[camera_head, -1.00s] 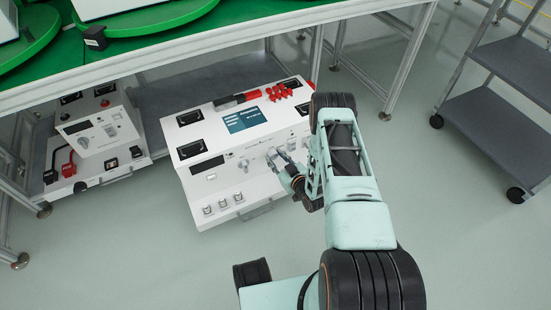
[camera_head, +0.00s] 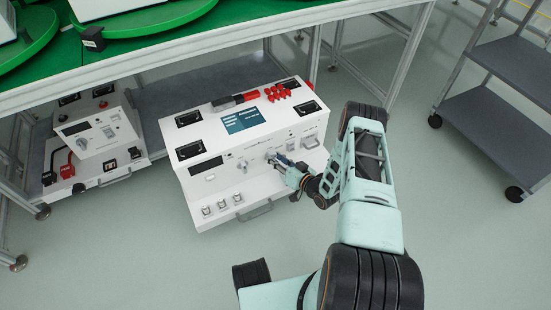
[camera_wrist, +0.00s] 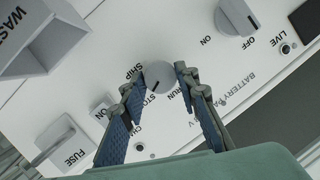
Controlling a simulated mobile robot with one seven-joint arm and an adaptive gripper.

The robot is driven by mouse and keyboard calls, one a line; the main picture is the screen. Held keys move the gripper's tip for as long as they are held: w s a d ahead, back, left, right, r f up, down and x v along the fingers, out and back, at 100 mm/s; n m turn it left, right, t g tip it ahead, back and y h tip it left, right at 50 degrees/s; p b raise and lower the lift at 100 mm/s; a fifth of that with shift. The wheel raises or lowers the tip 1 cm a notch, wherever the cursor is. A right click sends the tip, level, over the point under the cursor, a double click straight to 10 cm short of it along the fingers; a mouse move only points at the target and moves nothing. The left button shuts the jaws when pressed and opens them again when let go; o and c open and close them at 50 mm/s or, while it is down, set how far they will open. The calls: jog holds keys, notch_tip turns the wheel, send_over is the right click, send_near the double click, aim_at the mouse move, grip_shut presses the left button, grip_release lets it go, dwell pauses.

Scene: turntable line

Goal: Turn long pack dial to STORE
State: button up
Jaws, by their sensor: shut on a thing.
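The long pack dial is a round light-grey knob (camera_wrist: 158,73) on the white front of the long pack unit (camera_head: 222,181). In the wrist view, the labels SHIP, a partly covered STO..., and RUN stand around it. A short dark mark on the knob points down-left, toward the STO... lettering; its exact alignment is hard to judge. My gripper (camera_wrist: 156,80) is shut on the knob, one finger on each side. In the head view my gripper (camera_head: 274,160) is at the unit's front panel, where it largely hides the dial.
A smaller unit (camera_head: 95,130) stands left. The table frame (camera_head: 210,60) overhangs behind; a grey cart (camera_head: 495,125) stands right.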

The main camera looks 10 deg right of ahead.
dwell(0.3)
jog(key=o, duration=1.1)
jog(key=v, duration=1.2)
